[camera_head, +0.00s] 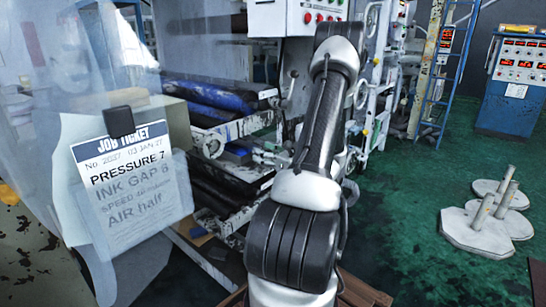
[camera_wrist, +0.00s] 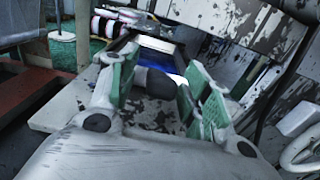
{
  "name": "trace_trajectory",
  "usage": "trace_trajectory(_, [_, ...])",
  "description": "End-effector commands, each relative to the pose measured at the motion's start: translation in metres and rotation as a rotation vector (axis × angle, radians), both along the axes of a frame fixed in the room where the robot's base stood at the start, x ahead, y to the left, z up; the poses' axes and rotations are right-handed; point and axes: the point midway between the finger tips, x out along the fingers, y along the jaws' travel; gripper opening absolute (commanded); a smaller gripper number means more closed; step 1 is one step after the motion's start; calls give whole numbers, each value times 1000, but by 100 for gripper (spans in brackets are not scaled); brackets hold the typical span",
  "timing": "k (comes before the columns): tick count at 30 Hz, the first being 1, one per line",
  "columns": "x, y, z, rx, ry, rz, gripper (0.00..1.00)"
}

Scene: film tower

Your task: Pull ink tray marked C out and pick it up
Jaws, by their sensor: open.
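In the wrist view my gripper (camera_wrist: 162,66) is open, its two green-padded fingers spread apart. A dark rounded knob or handle (camera_wrist: 155,82) lies between the fingers, with a visible gap to at least the right finger. Just beyond it is a dark-rimmed tray-like part (camera_wrist: 124,50) with blue and white inside, which looks like an ink tray. I can read no letter C on it. In the head view my arm reaches toward the printing press and hides my gripper and whatever is at it.
The press (camera_head: 225,130) has long rollers (camera_head: 215,95) and paint-worn frames close around my arm. A job ticket (camera_head: 122,180) hangs at the left. A blue ladder (camera_head: 450,70), a control console (camera_head: 513,85) and grey weighted stands (camera_head: 478,230) are at the right. Green floor between is clear.

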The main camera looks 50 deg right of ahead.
Motion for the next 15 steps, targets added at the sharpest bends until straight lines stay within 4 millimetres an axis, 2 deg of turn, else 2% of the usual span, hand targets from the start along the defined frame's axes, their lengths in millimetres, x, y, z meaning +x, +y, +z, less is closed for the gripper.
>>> trace_trajectory(6, [17,1,0,0,1,0,48])
trace_trajectory(15, [18,1,0,0,0,-1,48])
